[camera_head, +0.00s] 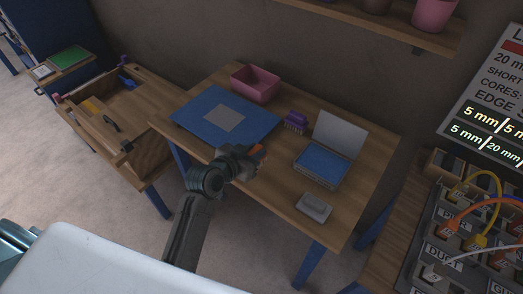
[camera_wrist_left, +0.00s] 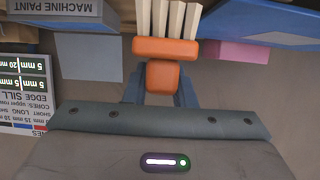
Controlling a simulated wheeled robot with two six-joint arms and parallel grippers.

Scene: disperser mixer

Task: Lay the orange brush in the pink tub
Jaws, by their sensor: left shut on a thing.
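The pink tub (camera_head: 262,96) stands on the wooden table at the back, behind the blue mat. My left gripper (camera_head: 251,160) is above the front part of the table, shut on the orange brush (camera_head: 259,150). The brush is mostly hidden by the gripper in the head view. In the left wrist view the brush (camera_wrist_left: 165,48) sits between the fingers (camera_wrist_left: 163,88), with its pale bristles pointing away from the gripper. My right gripper is not in view.
On the table (camera_head: 245,187) are a blue mat (camera_head: 192,110) with a grey square, a purple brush-like thing (camera_head: 295,121), an open hinged case (camera_head: 321,166) and a grey block (camera_head: 314,207). A shelf (camera_head: 385,27) with pots hangs above. A cable panel (camera_head: 450,225) stands right.

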